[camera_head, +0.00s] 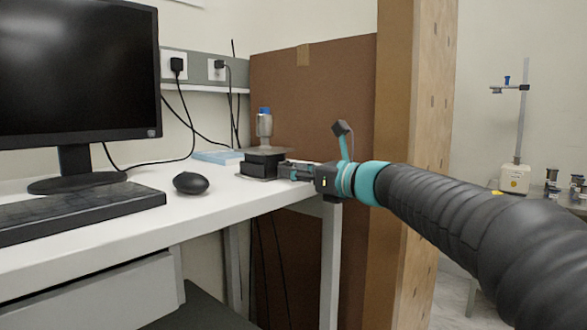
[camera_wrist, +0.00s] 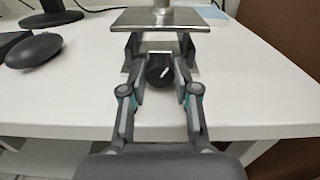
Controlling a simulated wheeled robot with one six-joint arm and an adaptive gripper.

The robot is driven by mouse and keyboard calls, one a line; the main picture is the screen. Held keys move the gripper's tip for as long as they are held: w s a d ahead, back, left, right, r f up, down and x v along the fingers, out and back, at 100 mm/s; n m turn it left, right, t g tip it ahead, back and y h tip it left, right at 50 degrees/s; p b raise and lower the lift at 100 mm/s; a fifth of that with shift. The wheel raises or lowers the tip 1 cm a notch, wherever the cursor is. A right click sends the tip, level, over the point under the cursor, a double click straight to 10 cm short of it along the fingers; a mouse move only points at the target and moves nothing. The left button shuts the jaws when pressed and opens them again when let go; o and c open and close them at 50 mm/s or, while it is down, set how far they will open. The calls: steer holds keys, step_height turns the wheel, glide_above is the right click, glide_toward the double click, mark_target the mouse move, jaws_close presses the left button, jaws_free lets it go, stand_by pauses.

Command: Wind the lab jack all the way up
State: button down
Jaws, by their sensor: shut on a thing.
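The lab jack (camera_head: 264,163) stands on the white desk near its right end. In the wrist view its steel top plate (camera_wrist: 171,18) is seen from the front, a short way above its base. A black knob (camera_wrist: 159,70) with a white mark faces me under the plate. My gripper (camera_wrist: 159,74) has its two fingers on either side of the knob and is shut on it; it also shows in the head view (camera_head: 290,171). A bottle with a blue cap (camera_head: 264,124) stands on the jack's plate. The knob is hidden by the fingers in the head view.
A black mouse (camera_head: 190,183), a keyboard (camera_head: 80,212) and a monitor (camera_head: 78,75) are on the desk to the left. A light blue book or box (camera_head: 217,157) lies behind the jack. A brown panel (camera_head: 315,110) and wooden post (camera_head: 425,130) stand at the right.

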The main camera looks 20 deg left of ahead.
steer(key=m+p, duration=0.1)
steer(key=m, duration=0.2)
steer(key=shift+r, duration=0.1)
steer(key=c, duration=0.8)
jaws_free()
steer(key=shift+c, duration=0.2)
steer(key=shift+d, duration=0.1)
steer(key=v, duration=1.2)
